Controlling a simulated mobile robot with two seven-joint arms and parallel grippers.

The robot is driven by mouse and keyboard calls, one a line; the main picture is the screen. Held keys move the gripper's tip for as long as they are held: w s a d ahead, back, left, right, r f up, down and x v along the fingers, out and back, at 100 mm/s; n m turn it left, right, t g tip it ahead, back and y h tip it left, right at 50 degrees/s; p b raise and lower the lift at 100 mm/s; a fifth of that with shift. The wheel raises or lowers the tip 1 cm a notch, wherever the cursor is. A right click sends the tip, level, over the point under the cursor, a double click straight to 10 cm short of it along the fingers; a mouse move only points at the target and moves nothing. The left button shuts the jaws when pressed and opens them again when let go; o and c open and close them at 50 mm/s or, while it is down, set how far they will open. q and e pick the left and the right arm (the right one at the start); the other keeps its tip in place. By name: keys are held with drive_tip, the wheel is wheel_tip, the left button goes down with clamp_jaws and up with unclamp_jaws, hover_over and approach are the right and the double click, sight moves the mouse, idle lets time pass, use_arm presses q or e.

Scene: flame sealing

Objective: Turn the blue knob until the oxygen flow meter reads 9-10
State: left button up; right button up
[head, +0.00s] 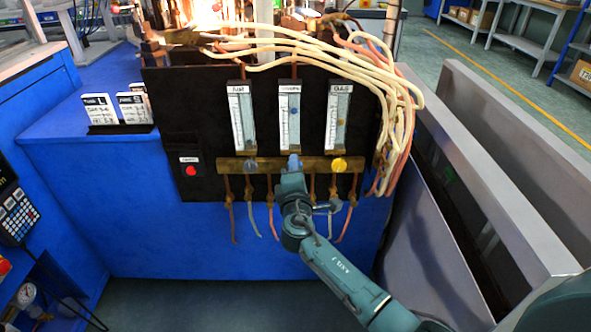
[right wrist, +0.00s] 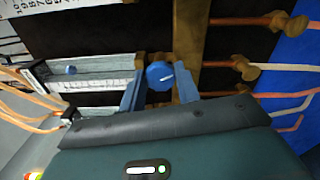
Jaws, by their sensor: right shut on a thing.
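The blue knob (head: 293,160) sits on the brass bar below the middle flow meter. In the right wrist view the blue knob (right wrist: 160,75), with a small white mark on its face, lies between the two fingers of my right gripper (right wrist: 160,88), which is shut on it. In the head view my right gripper (head: 292,170) covers the lower part of the knob. The oxygen flow meter (head: 289,118) is the middle upright tube, with a small blue float in its upper half; its numbers are too small to read. My left gripper is not in view.
The air meter (head: 241,118) and gas meter (head: 338,118) flank it. A grey knob (head: 250,166) and a yellow knob (head: 339,164) sit close on either side. A red button (head: 190,170) is at left; hoses (head: 400,110) hang at right.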

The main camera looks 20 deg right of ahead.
drive_tip(key=o, duration=1)
drive_tip(key=shift+c, duration=0.2)
drive_tip(key=v, duration=1.3)
drive_tip(key=shift+p, duration=0.45)
drive_tip(key=shift+s, duration=0.15)
